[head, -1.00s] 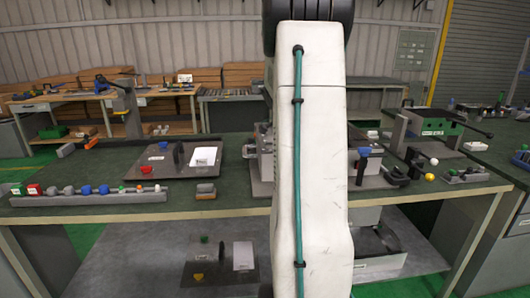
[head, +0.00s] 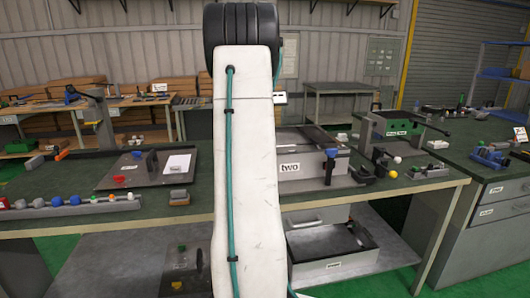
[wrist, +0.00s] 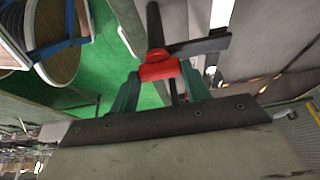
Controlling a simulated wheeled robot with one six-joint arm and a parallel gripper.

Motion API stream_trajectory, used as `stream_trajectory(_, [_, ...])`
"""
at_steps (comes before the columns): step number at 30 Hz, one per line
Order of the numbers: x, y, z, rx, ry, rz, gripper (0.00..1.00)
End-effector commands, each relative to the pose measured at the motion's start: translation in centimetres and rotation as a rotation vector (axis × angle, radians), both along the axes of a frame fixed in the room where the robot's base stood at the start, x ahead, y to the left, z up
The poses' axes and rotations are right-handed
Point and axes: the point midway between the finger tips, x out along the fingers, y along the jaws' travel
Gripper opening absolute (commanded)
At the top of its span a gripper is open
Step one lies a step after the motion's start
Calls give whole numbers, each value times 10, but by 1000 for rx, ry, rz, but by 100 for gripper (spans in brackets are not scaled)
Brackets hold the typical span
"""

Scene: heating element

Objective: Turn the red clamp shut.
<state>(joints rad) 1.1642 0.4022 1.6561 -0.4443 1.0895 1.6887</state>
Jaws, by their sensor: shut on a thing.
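In the wrist view, my gripper (wrist: 160,83) has its two teal fingers closed around a red clamp piece (wrist: 158,68), one finger on each side. The red piece sits against dark bars (wrist: 200,45) that run beyond it up and to the right. How far the clamp is turned is hard to tell. In the head view, my white arm stands upright in front and hides part of the bench. My gripper and the held red piece do not show there.
In the head view, a green-topped bench (head: 215,200) carries a dark plate (head: 150,168) with a small red part (head: 119,179), and a grey box labelled "two" (head: 300,165). A blue-handled clamp (head: 331,156) is at the box's right. A spool-like object (wrist: 75,50) shows in the wrist view.

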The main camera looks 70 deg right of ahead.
Motion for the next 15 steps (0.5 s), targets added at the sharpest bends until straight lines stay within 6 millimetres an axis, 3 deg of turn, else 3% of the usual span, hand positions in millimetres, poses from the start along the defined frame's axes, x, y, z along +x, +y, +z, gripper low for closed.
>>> stream_trajectory(1, [0,0,0,-2,-1,-2,6])
stream_trajectory(2, [0,0,1,-2,-1,-2,55])
stream_trajectory(3, [0,0,0,-1,-1,-1,67])
stream_trajectory(15, [4,2,8,-3,-1,2,69])
